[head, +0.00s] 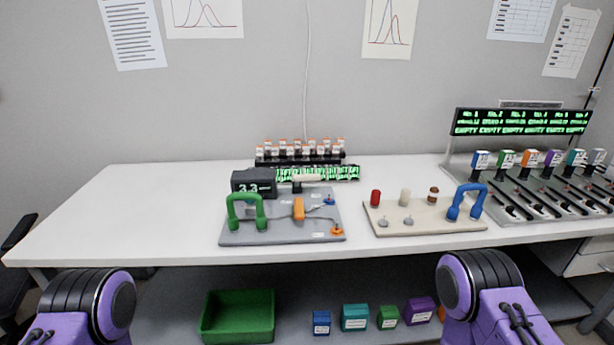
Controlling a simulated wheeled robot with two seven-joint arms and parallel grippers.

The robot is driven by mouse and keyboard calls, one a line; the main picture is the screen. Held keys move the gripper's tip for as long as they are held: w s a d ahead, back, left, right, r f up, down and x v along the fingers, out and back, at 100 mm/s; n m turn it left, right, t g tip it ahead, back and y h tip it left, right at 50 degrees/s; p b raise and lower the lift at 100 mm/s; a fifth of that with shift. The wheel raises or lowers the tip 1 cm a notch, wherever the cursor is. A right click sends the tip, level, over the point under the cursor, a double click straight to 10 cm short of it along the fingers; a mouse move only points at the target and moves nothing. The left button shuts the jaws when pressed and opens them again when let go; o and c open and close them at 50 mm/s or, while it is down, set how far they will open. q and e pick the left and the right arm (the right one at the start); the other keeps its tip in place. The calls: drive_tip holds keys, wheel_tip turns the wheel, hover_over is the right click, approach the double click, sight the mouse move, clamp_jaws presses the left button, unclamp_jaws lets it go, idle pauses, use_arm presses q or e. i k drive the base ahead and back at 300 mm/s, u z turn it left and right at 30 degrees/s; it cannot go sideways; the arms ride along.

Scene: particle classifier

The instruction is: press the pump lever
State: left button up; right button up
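A grey board (283,233) lies on the white table (135,215), left of the picture's middle. It carries a black box with a "3.3" readout (254,182), a green handle (246,209) at its left, and an orange block (298,208) near its middle. A pale bar (305,178) lies behind the orange block. Small blue (329,200) and orange (337,231) fittings sit at the board's right. I cannot tell for sure which part is the pump lever. Only purple parts of my two arms show at the bottom corners; neither gripper is in view.
A beige board (424,219) with a blue handle (467,203) and several knobs stands to the right. A vial rack (300,157) stands behind the grey board. A lane rack with green displays (522,121) is far right. A green bin (238,316) and small boxes sit on the lower shelf.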

sight(302, 178)
drive_tip(key=u, duration=3)
drive_tip(key=k, duration=1.1)
drive_tip(key=z, duration=1.95)
